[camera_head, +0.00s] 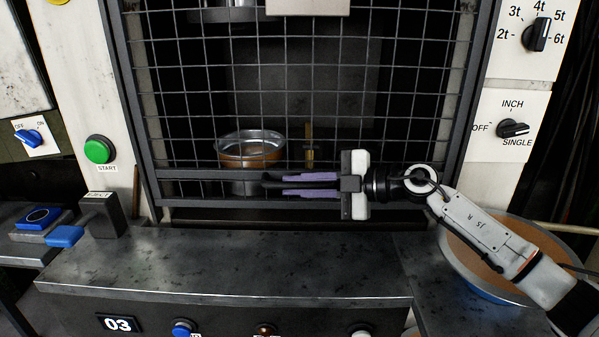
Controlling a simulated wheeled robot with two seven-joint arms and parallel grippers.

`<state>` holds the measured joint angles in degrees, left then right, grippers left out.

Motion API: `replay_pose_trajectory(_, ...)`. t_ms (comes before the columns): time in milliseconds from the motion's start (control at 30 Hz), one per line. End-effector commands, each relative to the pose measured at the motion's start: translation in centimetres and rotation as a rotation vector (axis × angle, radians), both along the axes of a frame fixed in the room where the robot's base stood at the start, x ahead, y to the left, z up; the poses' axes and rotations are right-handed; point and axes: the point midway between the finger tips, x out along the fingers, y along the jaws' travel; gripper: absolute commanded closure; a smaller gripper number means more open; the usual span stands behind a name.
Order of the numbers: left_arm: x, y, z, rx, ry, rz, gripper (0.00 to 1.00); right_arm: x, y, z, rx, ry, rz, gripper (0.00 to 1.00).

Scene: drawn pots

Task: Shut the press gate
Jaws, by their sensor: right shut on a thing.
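The press gate (420,185) is a dark metal frame with wire mesh across the front of the press. It hangs low, its bottom rail a little above the grey bed, with a dark gap below. My right gripper (272,185) comes in from the right, its purple-padded fingers level and pointing left along the bottom rail. The fingers are shut on the gate's lower rail, and they hide part of it. My left gripper is not in view.
Behind the mesh is a copper-coloured pot (250,152) under the press head. The grey bed (220,262) in front is mostly clear. A green start button (99,149) and a dark block (102,213) stand left; a large bowl (470,275) is right, behind my arm.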

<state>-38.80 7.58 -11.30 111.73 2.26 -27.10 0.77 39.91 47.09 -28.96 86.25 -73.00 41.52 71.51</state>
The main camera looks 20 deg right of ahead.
Motion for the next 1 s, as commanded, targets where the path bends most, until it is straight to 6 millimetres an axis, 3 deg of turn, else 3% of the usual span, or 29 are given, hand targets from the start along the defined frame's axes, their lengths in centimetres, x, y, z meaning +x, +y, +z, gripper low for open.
replay_pose_trajectory(367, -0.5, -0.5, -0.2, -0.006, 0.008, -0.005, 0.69, -0.1, 0.1, -0.4, -0.002, 0.002, 0.003, 1.0)
replay_pose_trajectory(400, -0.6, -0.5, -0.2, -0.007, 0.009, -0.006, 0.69, -0.1, 0.1, -0.4, -0.002, 0.002, 0.003, 0.86)
replay_pose_trajectory(500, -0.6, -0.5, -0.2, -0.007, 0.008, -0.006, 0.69, 0.0, 0.1, -0.4, -0.001, 0.002, 0.002, 0.69)
replay_pose_trajectory(833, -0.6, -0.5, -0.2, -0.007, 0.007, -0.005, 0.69, -0.1, -0.2, -0.2, -0.001, -0.001, -0.001, 0.69)
replay_pose_trajectory(1000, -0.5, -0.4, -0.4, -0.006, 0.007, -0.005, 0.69, -1.4, -1.8, 0.0, -0.004, 0.0, -0.002, 0.69)
